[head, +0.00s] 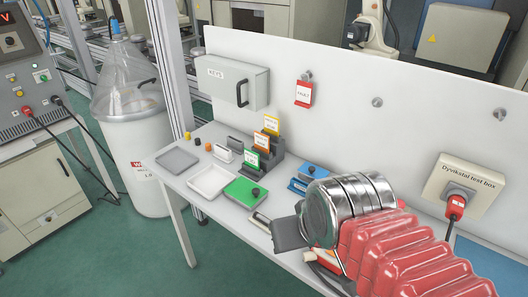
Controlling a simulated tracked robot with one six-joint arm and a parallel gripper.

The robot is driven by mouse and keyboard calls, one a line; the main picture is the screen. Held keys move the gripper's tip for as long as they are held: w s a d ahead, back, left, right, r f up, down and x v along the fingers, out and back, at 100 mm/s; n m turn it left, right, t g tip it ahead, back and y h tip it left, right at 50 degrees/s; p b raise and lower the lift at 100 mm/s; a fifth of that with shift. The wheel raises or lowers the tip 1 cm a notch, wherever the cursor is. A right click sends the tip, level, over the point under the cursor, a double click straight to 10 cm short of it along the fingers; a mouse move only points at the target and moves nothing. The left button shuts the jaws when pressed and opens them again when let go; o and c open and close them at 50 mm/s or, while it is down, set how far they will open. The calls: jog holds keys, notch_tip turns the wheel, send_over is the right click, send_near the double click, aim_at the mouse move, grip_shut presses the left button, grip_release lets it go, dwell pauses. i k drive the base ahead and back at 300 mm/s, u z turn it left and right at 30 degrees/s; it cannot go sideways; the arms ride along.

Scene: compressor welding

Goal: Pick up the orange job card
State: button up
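The cards overlap, so the orange card's lower part is hidden. My gripper (288,235) shows as dark grey parts at the end of my arm, over the front of the bench. It is to the front and right of the holder, apart from the cards. My wrist hides part of it; its opening is unclear.
Grey (177,160) and white (209,181) trays and a green box (245,192) lie left and front of the holder. Blue items (310,174) lie to its right. A white back panel (350,100) carries a key box (231,82) and a red card (304,93).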

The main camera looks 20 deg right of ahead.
aim_at(262, 141)
jog(key=k, duration=1.15)
jog(key=u, duration=0.3)
jog(key=i, duration=0.5)
jog(key=u, duration=0.7)
jog(key=i, duration=1.45)
jog(key=z, duration=0.65)
jog(key=i, duration=0.55)
jog(key=z, duration=0.35)
